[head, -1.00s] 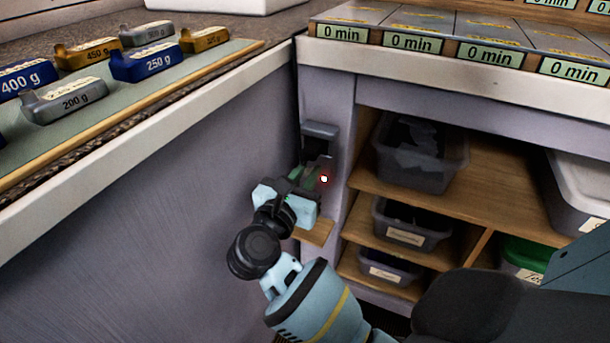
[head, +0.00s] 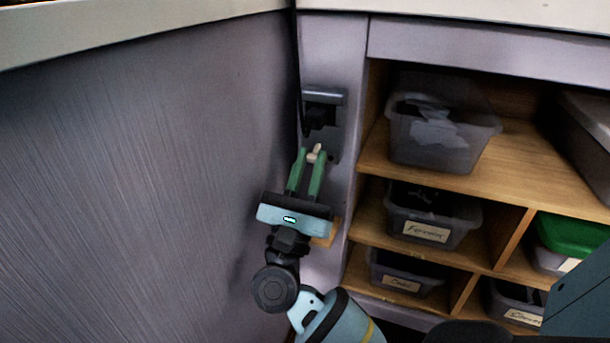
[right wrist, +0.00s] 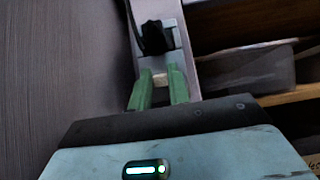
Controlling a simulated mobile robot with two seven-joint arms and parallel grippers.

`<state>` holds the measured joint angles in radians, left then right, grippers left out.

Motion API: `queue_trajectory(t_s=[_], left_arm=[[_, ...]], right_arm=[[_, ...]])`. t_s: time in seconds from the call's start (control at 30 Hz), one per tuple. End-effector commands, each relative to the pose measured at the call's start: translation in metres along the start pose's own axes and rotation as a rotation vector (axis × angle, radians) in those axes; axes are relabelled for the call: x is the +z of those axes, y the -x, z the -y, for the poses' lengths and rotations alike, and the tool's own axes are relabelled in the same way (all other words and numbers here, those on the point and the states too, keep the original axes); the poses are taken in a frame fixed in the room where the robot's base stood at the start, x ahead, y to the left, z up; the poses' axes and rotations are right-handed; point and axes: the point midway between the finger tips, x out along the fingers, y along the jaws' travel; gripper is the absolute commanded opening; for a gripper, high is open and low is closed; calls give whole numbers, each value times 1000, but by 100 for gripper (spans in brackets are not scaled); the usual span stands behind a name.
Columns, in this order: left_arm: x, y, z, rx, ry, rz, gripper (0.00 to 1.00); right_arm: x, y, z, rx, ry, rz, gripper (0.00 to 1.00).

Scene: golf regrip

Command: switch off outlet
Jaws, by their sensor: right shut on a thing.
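The outlet (head: 338,96) is a dark grey box on the narrow panel in the corner. A black plug (head: 318,118) sits in its upper part; outlet and plug also show in the right wrist view, with the plug (right wrist: 156,38) above the fingers. Below the plug is a small beige switch (head: 315,153), seen also in the right wrist view (right wrist: 160,79). My right gripper (head: 310,157) is shut on the switch, its green fingers on either side of it, pointing up at the outlet. The fingers partly hide the outlet's lower part. My left gripper is not in view.
A wooden shelf (head: 520,150) with grey bins, one of them (head: 440,140) at the top, stands right of the outlet. A grey side panel (head: 150,160) closes off the left. A counter edge (head: 480,12) runs overhead. A small wooden ledge (head: 328,236) is beside my wrist.

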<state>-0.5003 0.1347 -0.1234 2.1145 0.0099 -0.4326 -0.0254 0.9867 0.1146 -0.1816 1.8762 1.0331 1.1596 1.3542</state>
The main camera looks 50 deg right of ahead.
Motion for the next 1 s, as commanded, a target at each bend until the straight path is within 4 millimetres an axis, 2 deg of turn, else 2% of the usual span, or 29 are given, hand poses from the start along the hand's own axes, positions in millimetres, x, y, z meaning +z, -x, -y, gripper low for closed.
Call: queue_trajectory(t_s=[0.3, 0.77, 0.8, 0.93, 1.0], left_arm=[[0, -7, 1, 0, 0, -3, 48], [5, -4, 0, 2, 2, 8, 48], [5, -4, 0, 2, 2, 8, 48], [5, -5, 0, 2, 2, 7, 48], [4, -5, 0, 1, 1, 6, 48]], right_arm=[[-4, 2, 0, 1, 0, 93, 0], [-5, 2, 0, 0, 1, 104, 0], [-5, 2, 0, 0, 1, 104, 22], [-5, 2, 0, 0, 1, 104, 39], [-5, 2, 0, 0, 1, 103, 40]])
